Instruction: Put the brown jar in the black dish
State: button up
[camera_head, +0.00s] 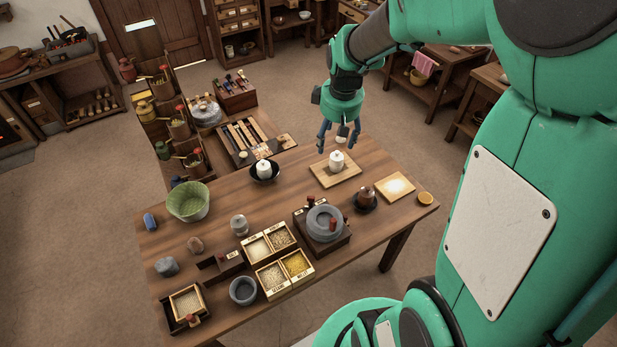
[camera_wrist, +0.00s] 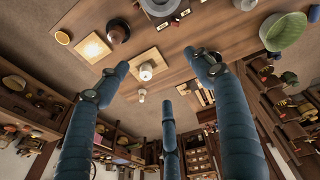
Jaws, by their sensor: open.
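The brown jar (camera_head: 366,191) stands upright in a small dark dish (camera_head: 373,206) at the right of the table; it also shows in the wrist view (camera_wrist: 118,31). A second black dish (camera_head: 252,173) at the table's back edge holds a white lidded jar (camera_head: 264,168). Another white lidded jar (camera_head: 337,159) stands on a wooden board (camera_head: 322,178), also visible in the wrist view (camera_wrist: 146,72). My gripper (camera_head: 338,138) is open and empty, fingers pointing down, above the back edge near that board. A small pale object (camera_head: 342,132) shows between its fingers; its contact is unclear.
A round stone quern (camera_head: 325,222) stands in front of the brown jar. Grain boxes (camera_head: 272,277), a grey bowl (camera_head: 243,290) and a green bowl (camera_head: 188,202) are farther left. A pale square board (camera_head: 394,187) and a small orange dish (camera_head: 425,198) lie at the right end.

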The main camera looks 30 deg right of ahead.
jog(key=s+a+r+m+t, duration=0.1)
jog(key=s+a+r, duration=0.6)
jog(key=s+a, duration=0.3)
jog(key=s+a+r+m+t, duration=0.1)
jog(key=s+a+r+t, duration=0.1)
jog(key=s+a+r, duration=0.5)
jog(key=s+a, duration=0.3)
jog(key=shift+r+m+y, duration=0.15)
jog(key=shift+m+y, duration=0.15)
jog(key=shift+y, duration=0.1)
jog(key=shift+w, duration=0.1)
notch_tip(320, 180, down, 5)
jog(key=b, duration=0.5)
